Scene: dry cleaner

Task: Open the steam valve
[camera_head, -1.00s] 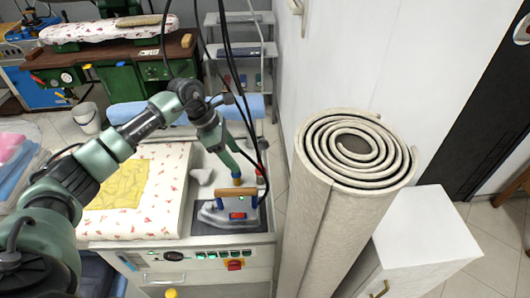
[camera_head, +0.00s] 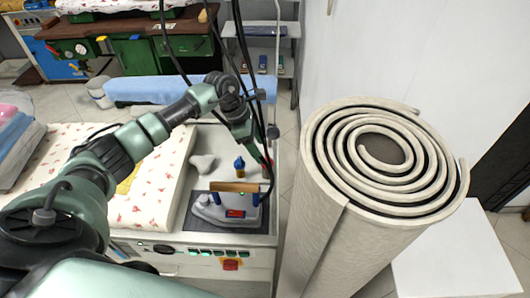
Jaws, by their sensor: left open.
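A small red part (camera_head: 266,160), which looks like the steam valve's handle, shows at the right edge of the ironing table, behind the steam iron (camera_head: 228,208). It is small and partly hidden by my arm and cables, so its position is unclear. My left gripper (camera_head: 262,152) reaches down from the left over the table's right side, close beside this red part. It is open; I cannot tell whether it touches it. The iron, with a wooden handle, stands on a dark pad. My right gripper is out of view.
A blue-topped object (camera_head: 239,164) and a grey lump (camera_head: 202,164) lie behind the iron. A tall carpet roll (camera_head: 325,225) stands close on the right, beside a white cabinet (camera_head: 455,255). The padded board (camera_head: 150,200) lies left.

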